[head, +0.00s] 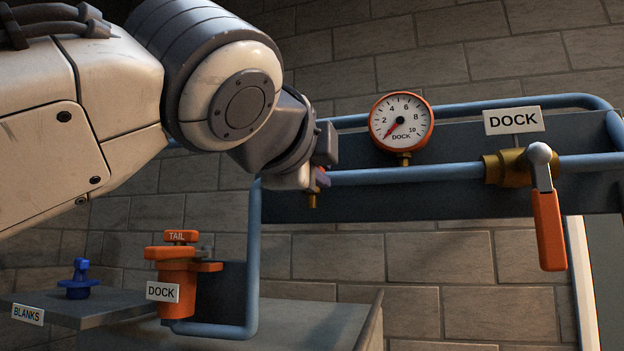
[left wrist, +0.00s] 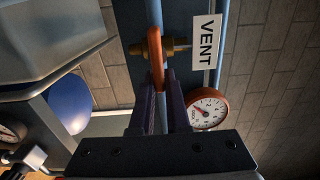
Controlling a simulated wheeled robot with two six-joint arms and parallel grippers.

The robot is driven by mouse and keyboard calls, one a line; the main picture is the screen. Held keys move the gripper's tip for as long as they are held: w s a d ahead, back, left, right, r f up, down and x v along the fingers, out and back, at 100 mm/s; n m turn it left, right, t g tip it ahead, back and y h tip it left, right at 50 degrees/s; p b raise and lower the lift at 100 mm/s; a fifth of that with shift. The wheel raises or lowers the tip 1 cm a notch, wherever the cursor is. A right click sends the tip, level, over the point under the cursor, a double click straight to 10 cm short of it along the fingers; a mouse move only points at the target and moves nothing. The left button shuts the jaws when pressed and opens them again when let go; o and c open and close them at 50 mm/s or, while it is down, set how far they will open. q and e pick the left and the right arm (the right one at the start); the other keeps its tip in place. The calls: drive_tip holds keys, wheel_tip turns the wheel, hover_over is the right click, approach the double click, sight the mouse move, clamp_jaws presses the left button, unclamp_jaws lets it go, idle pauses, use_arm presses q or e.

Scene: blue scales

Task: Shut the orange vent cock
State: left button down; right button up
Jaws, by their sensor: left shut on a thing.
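The orange vent cock (left wrist: 155,48) shows in the left wrist view, with a brass body on a blue pipe and a VENT label (left wrist: 206,42) beside it. Its orange lever overlaps the pipe in that picture. My left gripper (left wrist: 164,82) is shut on the lever, its dark fingers on either side. In the head view, my left gripper (head: 319,178) is at the pipe left of the gauge and hides most of the cock. Only a small brass stub shows below it. I cannot tell exactly how far the lever is turned. My right gripper is in neither view.
The DOCK gauge (head: 401,122) stands close right of my gripper, its needle low. A DOCK valve with a hanging orange lever (head: 548,229) is farther right. Below are an orange TAIL coupling (head: 178,275) and a blue blank (head: 78,281) on a grey shelf (head: 110,312).

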use_arm(q)
drive_tip(key=c, duration=0.9)
unclamp_jaws()
drive_tip(key=shift+s, duration=0.15)
drive_tip(key=shift+s+f+b, duration=0.15)
drive_tip(key=shift+s+b, duration=0.1)
drive_tip(key=shift+b, duration=0.1)
drive_tip(key=b+v, duration=0.4)
drive_tip(key=v, duration=0.5)
drive_tip(key=shift+s+a+b, duration=0.2)
drive_tip(key=shift+s+b, duration=0.1)
